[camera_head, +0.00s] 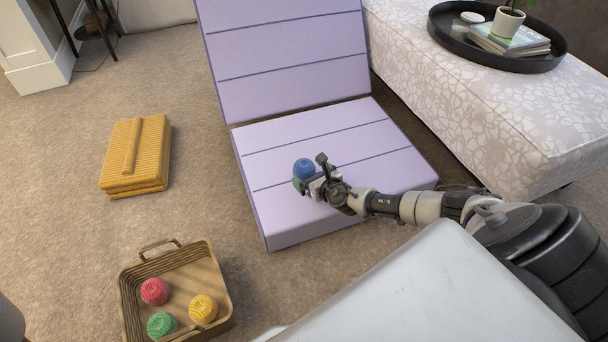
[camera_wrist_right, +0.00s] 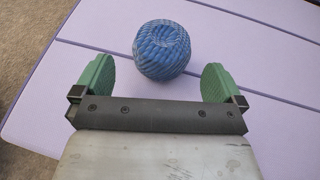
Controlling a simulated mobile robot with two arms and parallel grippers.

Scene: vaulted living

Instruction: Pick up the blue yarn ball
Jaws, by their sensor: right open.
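The blue yarn ball (camera_head: 304,169) sits on the seat of the lavender folding cushion (camera_head: 292,210) in the head view. In the right wrist view the ball (camera_wrist_right: 162,50) lies ahead of and between the green finger pads, with a gap on both sides. My right gripper (camera_head: 316,173) is open and close to the ball; in the wrist view its fingers (camera_wrist_right: 158,84) are spread wide and hold nothing. Part of the ball's lower side is hidden by the gripper in the head view. My left gripper is not in view.
A wicker basket (camera_head: 127,302) with red, yellow and green yarn balls stands on the carpet at lower left. A folded yellow item (camera_head: 120,160) lies left of the cushion. A patterned ottoman (camera_head: 470,100) with a black tray (camera_head: 440,35) is at right. Carpet between them is clear.

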